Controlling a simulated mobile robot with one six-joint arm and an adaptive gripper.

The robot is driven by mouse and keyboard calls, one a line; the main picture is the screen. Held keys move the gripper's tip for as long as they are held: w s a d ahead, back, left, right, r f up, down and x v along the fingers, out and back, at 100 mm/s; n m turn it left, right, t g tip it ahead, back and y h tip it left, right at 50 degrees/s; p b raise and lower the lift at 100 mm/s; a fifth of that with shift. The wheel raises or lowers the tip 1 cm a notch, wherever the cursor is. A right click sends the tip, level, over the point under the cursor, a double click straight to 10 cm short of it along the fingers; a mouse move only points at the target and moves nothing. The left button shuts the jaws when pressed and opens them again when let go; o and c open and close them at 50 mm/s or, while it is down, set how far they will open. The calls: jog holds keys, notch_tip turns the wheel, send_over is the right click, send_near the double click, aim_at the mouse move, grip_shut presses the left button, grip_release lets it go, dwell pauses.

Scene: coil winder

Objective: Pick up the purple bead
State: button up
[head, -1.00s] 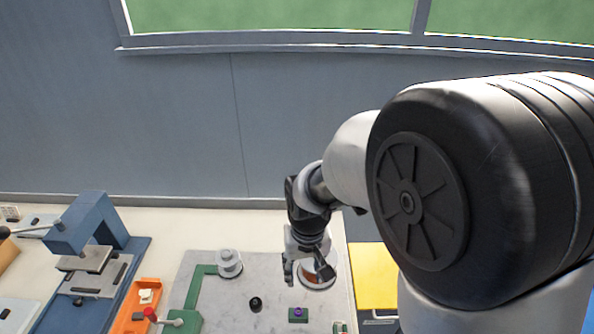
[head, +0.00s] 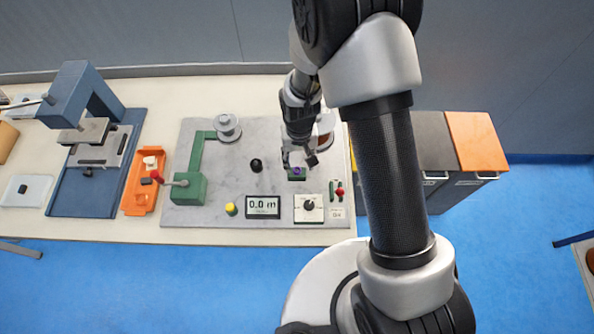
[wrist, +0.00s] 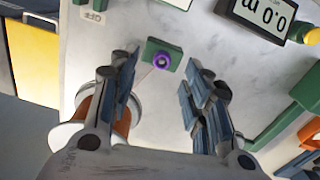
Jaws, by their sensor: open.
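The purple bead (wrist: 161,61) sits on a small green block (wrist: 151,50) on the grey plate, seen in the wrist view just beyond and between my fingertips. The bead also shows small in the head view (head: 297,170). My gripper (wrist: 163,75) is open and empty, its two fingers spread wide to either side of the bead and apart from it. In the head view my gripper (head: 299,158) is above the plate, close to the green block, and partly covers the area around it.
An orange-cored spool (wrist: 112,118) stands beside the left finger in the wrist view. On the plate (head: 228,178) are a black knob (head: 256,165), a display (head: 263,206), a yellow button (head: 231,209) and a green crank winder (head: 190,188). An orange tray (head: 137,200) lies left.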

aim_at(297, 170)
jog(key=f, duration=0.2)
jog(key=f+b, duration=0.1)
jog(key=f, duration=0.2)
jog(key=shift+w+a+f, duration=0.25)
jog(key=shift+w+f, duration=0.1)
jog(key=shift+f, duration=0.05)
jog(key=shift+c, duration=0.4)
jog(key=c, duration=0.7)
jog(key=shift+c, duration=0.2)
notch_tip(297, 170, up, 20)
jog(key=p, duration=0.3)
jog(key=shift+p, duration=0.3)
